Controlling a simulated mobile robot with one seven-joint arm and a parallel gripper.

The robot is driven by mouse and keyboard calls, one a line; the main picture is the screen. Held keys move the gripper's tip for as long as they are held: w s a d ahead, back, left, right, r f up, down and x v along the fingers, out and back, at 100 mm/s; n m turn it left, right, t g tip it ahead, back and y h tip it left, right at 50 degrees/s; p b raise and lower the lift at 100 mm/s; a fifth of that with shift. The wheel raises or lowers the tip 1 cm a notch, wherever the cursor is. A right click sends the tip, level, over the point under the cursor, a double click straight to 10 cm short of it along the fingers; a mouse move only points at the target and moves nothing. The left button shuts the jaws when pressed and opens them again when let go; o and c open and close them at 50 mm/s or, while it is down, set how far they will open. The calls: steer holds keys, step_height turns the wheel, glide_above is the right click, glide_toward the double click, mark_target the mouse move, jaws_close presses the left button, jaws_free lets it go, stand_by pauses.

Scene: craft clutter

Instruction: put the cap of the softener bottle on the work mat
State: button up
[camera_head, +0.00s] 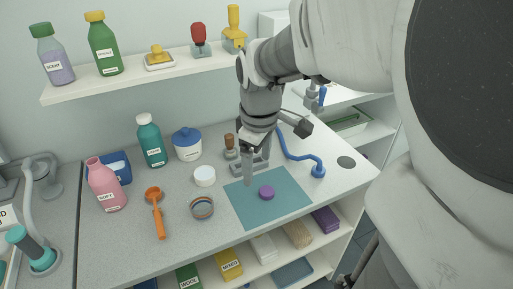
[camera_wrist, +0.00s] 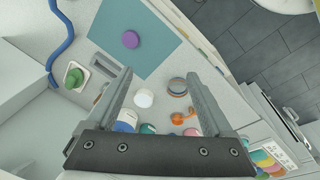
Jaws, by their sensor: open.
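A pink bottle labelled SOFT (camera_head: 105,187) stands at the left of the worktop, with no separate-coloured cap visible on its top. A round purple cap-like disc (camera_head: 267,192) lies flat on the teal work mat (camera_head: 290,202). Both also show in the wrist view, the disc (camera_wrist: 130,40) and the mat (camera_wrist: 160,54). I cannot tell whether this disc is the softener's cap. A white round lid (camera_head: 204,176) lies left of the mat. My gripper (camera_head: 255,172) points down above the mat's back left part. In the wrist view it (camera_wrist: 158,74) is open with nothing between its fingers.
A teal bottle (camera_head: 152,145), a blue-lidded jar (camera_head: 187,148) and a wooden-handled stamp (camera_head: 230,143) stand behind. A blue curved hose (camera_head: 290,155) lies behind the mat.

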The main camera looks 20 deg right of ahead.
steer(key=s+a+r+m+t, duration=0.3)
steer(key=s+a+r+m, duration=0.2)
steer(key=s, duration=0.5)
steer(key=shift+s+a+r+m+t, duration=0.2)
steer(key=shift+s+m+t, duration=0.2)
steer(key=shift+m, duration=0.8)
